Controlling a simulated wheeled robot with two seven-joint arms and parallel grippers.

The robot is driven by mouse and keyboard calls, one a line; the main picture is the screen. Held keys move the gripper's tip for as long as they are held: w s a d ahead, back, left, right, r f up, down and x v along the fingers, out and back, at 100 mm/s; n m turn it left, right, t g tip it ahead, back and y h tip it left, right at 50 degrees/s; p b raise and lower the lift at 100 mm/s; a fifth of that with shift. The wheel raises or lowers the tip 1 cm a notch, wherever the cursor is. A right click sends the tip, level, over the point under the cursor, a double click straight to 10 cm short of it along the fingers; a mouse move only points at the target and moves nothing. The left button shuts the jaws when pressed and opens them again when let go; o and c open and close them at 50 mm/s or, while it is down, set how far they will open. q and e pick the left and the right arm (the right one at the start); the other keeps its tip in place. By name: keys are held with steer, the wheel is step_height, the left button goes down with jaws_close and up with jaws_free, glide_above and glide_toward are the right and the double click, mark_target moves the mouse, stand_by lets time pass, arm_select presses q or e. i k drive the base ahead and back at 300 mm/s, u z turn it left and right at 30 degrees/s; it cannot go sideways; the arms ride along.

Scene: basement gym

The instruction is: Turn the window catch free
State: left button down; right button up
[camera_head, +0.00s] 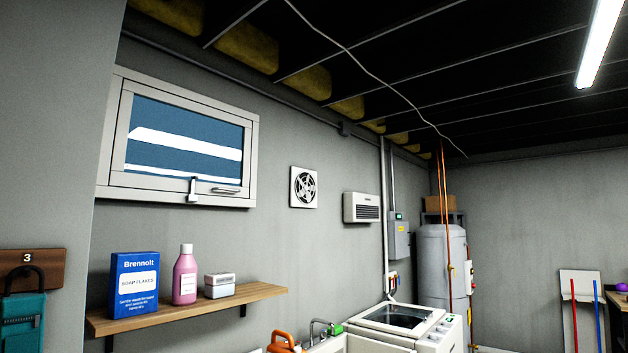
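A white-framed window (114,150) is set high in the left wall, and its sash looks closed. A small white catch (193,189) stands upright at the middle of the lower sash rail. A grey bar handle (225,190) lies along the same rail just to its right. Whether the catch is engaged is too small to tell. Neither of my grippers is in view.
Below the window a wooden shelf (262,292) holds a blue soap flakes box (135,284), a pink bottle (185,275) and a small white box (219,285). A white machine (405,320) and a grey tank (437,262) stand to the right. The wall between shelf and window is bare.

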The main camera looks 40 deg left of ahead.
mark_target(192, 182)
steer(key=z, duration=0.5)
steer(key=i, duration=2.8)
steer(key=u, duration=3.45)
